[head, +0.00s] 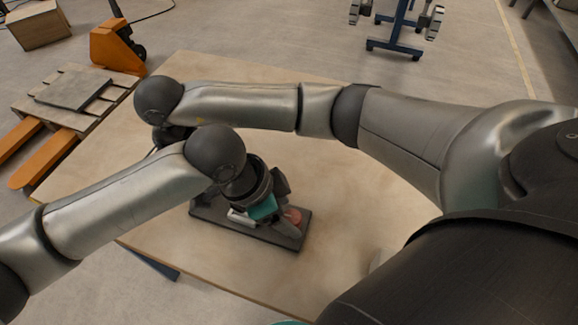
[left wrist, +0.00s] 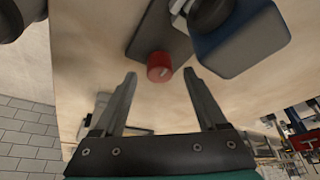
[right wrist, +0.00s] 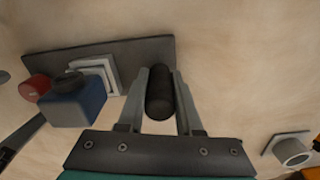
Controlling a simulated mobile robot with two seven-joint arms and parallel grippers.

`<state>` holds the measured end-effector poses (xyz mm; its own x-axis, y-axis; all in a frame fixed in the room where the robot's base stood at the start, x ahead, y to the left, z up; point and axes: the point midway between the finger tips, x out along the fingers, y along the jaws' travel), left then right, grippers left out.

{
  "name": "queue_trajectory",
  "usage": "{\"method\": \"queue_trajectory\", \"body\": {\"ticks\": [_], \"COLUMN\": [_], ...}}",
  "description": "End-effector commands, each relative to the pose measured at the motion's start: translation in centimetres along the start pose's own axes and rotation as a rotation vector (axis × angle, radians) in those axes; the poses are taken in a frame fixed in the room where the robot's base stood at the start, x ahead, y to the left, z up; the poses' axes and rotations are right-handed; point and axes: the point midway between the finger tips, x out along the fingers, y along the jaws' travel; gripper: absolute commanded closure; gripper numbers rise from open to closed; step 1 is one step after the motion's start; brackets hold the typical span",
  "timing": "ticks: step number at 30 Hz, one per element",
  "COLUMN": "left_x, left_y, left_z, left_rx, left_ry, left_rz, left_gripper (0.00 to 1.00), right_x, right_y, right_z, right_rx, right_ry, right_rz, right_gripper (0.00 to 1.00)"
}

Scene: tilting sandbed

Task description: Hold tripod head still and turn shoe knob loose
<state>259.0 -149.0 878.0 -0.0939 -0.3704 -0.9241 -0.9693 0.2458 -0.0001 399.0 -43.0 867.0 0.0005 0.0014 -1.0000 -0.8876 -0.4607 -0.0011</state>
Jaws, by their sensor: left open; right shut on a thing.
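A red round knob (left wrist: 158,67) sits by the end of a dark base plate (left wrist: 165,35) in the left wrist view. My left gripper (left wrist: 160,75) is open; the knob shows between its fingertips with gaps on both sides. A blue-grey block (right wrist: 72,104), apparently part of the tripod head, stands over the plate beside a white square piece (right wrist: 103,70). My right gripper (right wrist: 161,72) is shut on a dark cylinder (right wrist: 160,95) at the plate's other end. The head view hides this grip behind my arms.
The plate lies on a wooden table (head: 350,205) with clear room to its right. A pale ring on a square foot (right wrist: 292,149) stands apart in the right wrist view. My forearms are close together over the table. An orange pallet jack (head: 112,48) stands beyond the table.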

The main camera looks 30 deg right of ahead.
Motion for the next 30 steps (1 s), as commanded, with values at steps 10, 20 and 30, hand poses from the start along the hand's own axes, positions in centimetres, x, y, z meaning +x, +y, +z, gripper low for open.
{"method": "queue_trajectory", "body": {"ticks": [10,20,30], "left_x": [1.8,1.7,1.7], "left_y": [0.0,0.0,0.0], "left_z": [0.0,0.0,0.0], "left_rx": [0.002,0.001,0.0], "left_ry": [0.0,0.0,0.0], "left_rz": [0.0,0.0,0.0], "left_gripper": [0.26,0.46,0.84], "right_x": [0.0,0.0,0.0], "right_y": [-0.1,-0.1,-0.1], "right_z": [0.0,0.0,0.0], "right_rx": [0.0,0.0,0.0], "right_ry": [0.0,0.0,0.0], "right_rz": [-0.002,-0.002,-0.002], "right_gripper": [1.0,1.0,1.0]}}
